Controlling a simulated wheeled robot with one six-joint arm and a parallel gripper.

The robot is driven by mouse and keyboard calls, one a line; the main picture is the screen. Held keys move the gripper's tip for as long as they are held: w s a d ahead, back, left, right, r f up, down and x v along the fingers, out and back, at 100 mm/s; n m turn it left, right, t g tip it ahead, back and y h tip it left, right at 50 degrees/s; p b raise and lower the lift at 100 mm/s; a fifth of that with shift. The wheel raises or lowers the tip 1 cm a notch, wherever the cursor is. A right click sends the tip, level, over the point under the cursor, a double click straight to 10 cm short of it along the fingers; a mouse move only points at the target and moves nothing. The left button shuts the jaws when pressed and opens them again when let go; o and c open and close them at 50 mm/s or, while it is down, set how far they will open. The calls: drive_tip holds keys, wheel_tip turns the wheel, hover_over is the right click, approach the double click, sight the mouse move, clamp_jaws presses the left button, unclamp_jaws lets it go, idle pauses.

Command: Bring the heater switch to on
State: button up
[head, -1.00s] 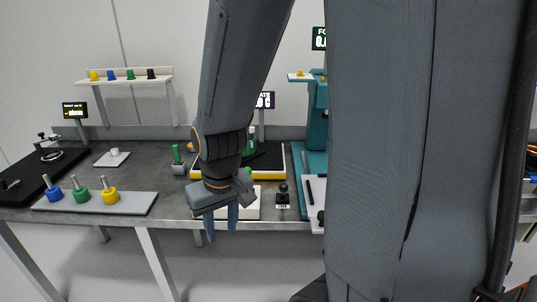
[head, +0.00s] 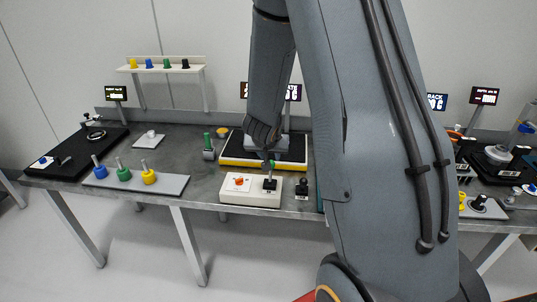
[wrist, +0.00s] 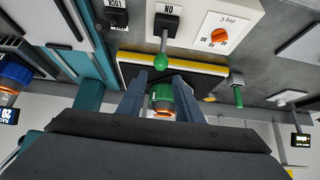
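The heater switch is a lever with a green tip (wrist: 161,61) on a black base (wrist: 167,26), set in a white control box (wrist: 190,40). The lever points away from the ON label in the wrist view; its exact tilt is unclear. In the head view the lever (head: 270,176) stands up from the right part of the box (head: 250,200). My gripper (wrist: 160,80) is open and empty, its two fingers apart just below the lever tip in the wrist view. A green cylinder (wrist: 161,92) shows behind, between the fingers. In the head view my gripper is partly hidden by my arm.
An orange dial (wrist: 219,36) is beside the switch. A yellow-edged black plate (head: 233,159) lies behind the box. A green-handled lever (head: 208,146) stands left, and a black-knobbed lever (head: 302,186) right. A grey plate with coloured knobs (head: 173,186) lies further left.

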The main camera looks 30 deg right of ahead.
sight(271, 172)
drive_tip(key=shift+b+x, duration=2.65)
drive_tip(key=shift+x, duration=0.9)
drive_tip(key=shift+w+d+f, duration=0.1)
drive_tip(key=shift+f, duration=0.15)
